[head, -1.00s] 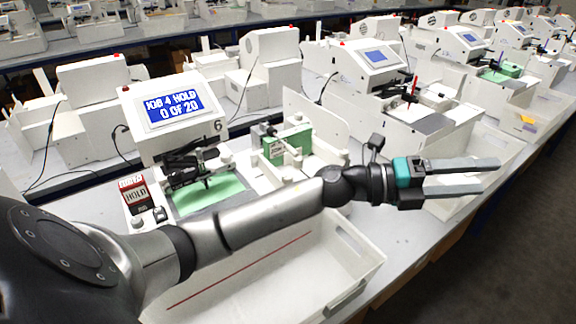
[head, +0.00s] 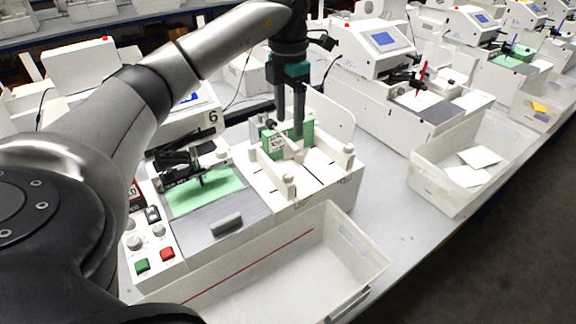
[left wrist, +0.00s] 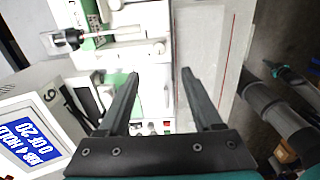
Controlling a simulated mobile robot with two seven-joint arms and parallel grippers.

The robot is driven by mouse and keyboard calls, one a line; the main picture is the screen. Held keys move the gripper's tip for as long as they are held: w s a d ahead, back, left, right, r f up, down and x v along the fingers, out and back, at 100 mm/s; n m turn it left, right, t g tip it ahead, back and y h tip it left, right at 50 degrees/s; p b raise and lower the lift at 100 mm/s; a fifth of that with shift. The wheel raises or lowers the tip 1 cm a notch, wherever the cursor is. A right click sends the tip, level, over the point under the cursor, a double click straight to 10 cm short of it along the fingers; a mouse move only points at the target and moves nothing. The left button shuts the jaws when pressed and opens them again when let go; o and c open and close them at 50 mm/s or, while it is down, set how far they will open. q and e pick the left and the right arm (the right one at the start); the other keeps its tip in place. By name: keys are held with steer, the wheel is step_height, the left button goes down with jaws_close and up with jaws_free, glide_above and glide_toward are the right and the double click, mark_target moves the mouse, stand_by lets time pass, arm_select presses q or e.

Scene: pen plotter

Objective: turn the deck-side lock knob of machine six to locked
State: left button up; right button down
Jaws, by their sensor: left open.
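Machine six (head: 212,116) is the white plotter with a "6" on its housing. My left arm hides most of its screen in the head view. The left wrist view shows the screen (left wrist: 25,140) reading "JOB 4 HOLD 0 OF 20". White knobs stand on the feeder, one at the front (head: 288,184) and one at the right (head: 348,150). I cannot tell which is the deck-side lock knob, nor its setting. My left gripper (head: 290,132) points down, open, over the feeder in front of the green cards (head: 304,130). Its spread fingers (left wrist: 160,73) show nothing between them.
The green sheet (head: 205,190) lies under the pen carriage (head: 180,165). The control panel has a green button (head: 142,266) and a red button (head: 167,254). A white bin (head: 370,262) stands in front. Another plotter (head: 385,70) is at right.

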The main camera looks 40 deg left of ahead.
mark_target(288, 174)
arm_select(q)
step_height(288, 174, down, 15)
steer(key=shift+a+f+p, duration=0.1)
steer(key=shift+p, duration=0.3)
steer(key=shift+c, duration=0.3)
jaws_close()
stand_by(0.3)
